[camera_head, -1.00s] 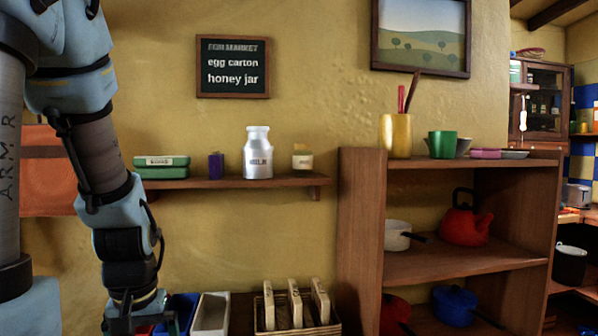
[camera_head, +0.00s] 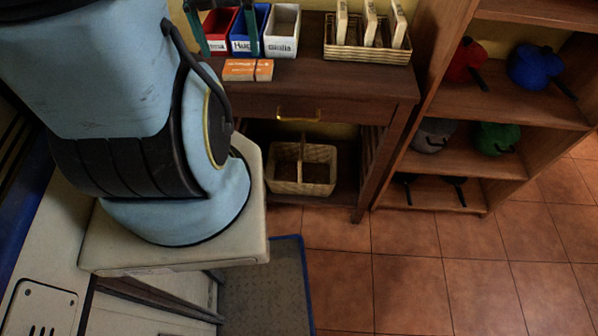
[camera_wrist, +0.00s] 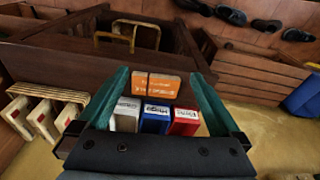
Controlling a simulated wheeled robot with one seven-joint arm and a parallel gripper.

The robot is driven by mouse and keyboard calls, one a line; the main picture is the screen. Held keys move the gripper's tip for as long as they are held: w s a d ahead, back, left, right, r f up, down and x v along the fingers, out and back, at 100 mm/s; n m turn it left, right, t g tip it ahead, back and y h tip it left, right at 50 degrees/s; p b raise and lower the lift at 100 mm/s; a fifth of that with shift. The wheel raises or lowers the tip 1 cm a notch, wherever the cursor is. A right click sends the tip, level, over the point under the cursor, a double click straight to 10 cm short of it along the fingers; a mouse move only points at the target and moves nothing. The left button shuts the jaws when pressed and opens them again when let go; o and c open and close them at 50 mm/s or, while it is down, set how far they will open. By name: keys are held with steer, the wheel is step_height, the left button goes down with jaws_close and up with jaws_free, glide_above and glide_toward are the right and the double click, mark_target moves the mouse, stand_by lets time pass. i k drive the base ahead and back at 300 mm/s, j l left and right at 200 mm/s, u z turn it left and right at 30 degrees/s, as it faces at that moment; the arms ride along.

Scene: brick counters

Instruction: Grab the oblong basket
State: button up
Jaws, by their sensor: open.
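A long, low wicker basket (camera_head: 367,53) stands on the right of the dark wooden table top, with three pale upright boards in it. It also shows at the left edge of the wrist view (camera_wrist: 50,92). A squarer wicker basket with a tall handle (camera_head: 303,188) stands on the table's lower shelf and shows at the top of the wrist view (camera_wrist: 128,40). My gripper (camera_head: 228,50) is open, its teal fingers over the small bins, left of the long basket. In the wrist view nothing is clasped between the fingertips (camera_wrist: 158,77).
Red (camera_head: 219,33), blue (camera_head: 249,45) and white (camera_head: 283,33) bins stand left of the long basket. An orange box (camera_head: 248,70) lies before them. A shelf unit (camera_head: 440,70) with pots rises on the right. The tiled floor (camera_head: 410,270) is clear.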

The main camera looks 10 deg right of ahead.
mark_target(301, 168)
steer(key=k, duration=0.5)
steer(key=k+u, duration=0.15)
steer(key=u, duration=1.3)
steer(key=k+l+u, duration=0.15)
steer(key=l+u, duration=0.15)
steer(key=u, duration=0.15)
steer(key=k+l+u, duration=0.2)
steer(key=u, duration=0.2)
steer(key=k+l+u, duration=0.25)
steer(key=u, duration=0.2)
steer(key=k+l, duration=0.25)
steer(key=k, duration=0.2)
steer(key=k+l, duration=0.25)
steer(key=k, duration=0.2)
steer(key=k+l, duration=0.2)
steer(key=k, duration=0.25)
